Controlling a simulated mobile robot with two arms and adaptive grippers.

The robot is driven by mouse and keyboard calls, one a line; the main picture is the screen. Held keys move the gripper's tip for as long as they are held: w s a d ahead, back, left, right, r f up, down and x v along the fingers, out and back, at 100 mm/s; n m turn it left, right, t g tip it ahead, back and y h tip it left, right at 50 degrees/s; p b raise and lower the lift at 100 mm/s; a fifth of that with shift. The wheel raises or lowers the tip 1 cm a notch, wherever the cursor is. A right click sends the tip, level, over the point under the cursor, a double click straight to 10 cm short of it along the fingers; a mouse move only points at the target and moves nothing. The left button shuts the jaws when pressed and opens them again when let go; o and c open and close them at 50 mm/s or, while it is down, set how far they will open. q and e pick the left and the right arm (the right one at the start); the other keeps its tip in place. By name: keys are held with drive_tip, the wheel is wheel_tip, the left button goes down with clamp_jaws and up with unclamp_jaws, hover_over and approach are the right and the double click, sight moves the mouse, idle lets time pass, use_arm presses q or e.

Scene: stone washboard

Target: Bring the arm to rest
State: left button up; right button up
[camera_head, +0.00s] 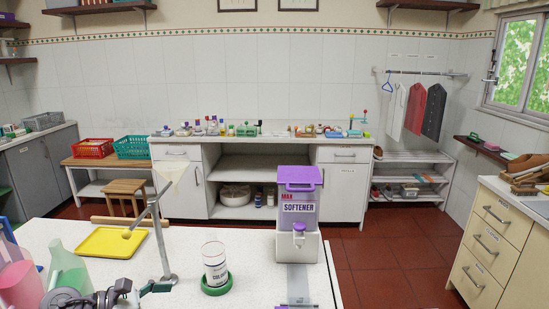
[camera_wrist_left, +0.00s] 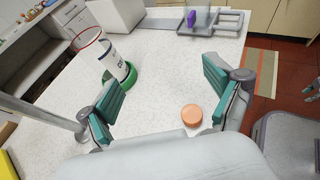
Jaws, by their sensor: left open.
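My left gripper (camera_wrist_left: 163,100) is open, with its teal-padded fingers spread wide over the speckled white worktop. No object is held between the pads. A round orange disc (camera_wrist_left: 192,115) lies on the worktop near the right finger. In the head view the left gripper (camera_head: 135,291) is low at the bottom left edge, partly cut off.
A purple and white softener dispenser (camera_head: 299,212) stands at the worktop's back right. A metal post (camera_head: 163,245), a yellow tray (camera_head: 107,242), a pink bottle (camera_head: 20,283) and a green bottle (camera_head: 66,265) are close to the left gripper. Worktop between cup and dispenser is clear.

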use_arm(q)
drive_tip(key=d+r+n+t, duration=0.55)
drive_tip(key=n+t, duration=0.25)
drive_tip(key=n, duration=0.4)
drive_tip(key=s+a+f+n+g+y, duration=0.1)
drive_tip(key=s+a+f+n+y, duration=0.4)
drive_tip(key=n, duration=0.7)
drive_tip(key=s+a+f+n+y, duration=0.1)
drive_tip(key=s+f+n+y, duration=0.2)
drive_tip(key=f+n+y, duration=0.75)
drive_tip(key=s+d+f+n+g+h, duration=0.1)
drive_tip(key=s+f+n+g+h, duration=0.15)
drive_tip(key=s+n+g, duration=0.55)
drive_tip(key=s+d+f+n+g+h, duration=0.2)
drive_tip(key=s+f+n, duration=0.1)
drive_tip(key=s, duration=1)
wheel_tip(320, 180, down, 26)
drive_tip(key=s+g, duration=0.2)
drive_tip(key=s+a+f+g, duration=0.1)
drive_tip(key=s+a+f, duration=0.2)
drive_tip(key=s+f, duration=1.3)
drive_tip(key=shift+s+f+y, duration=0.2)
drive_tip(key=shift+f+y, duration=0.1)
drive_tip(key=shift+f, duration=0.05)
use_arm(e)
drive_tip(key=shift+w, duration=0.1)
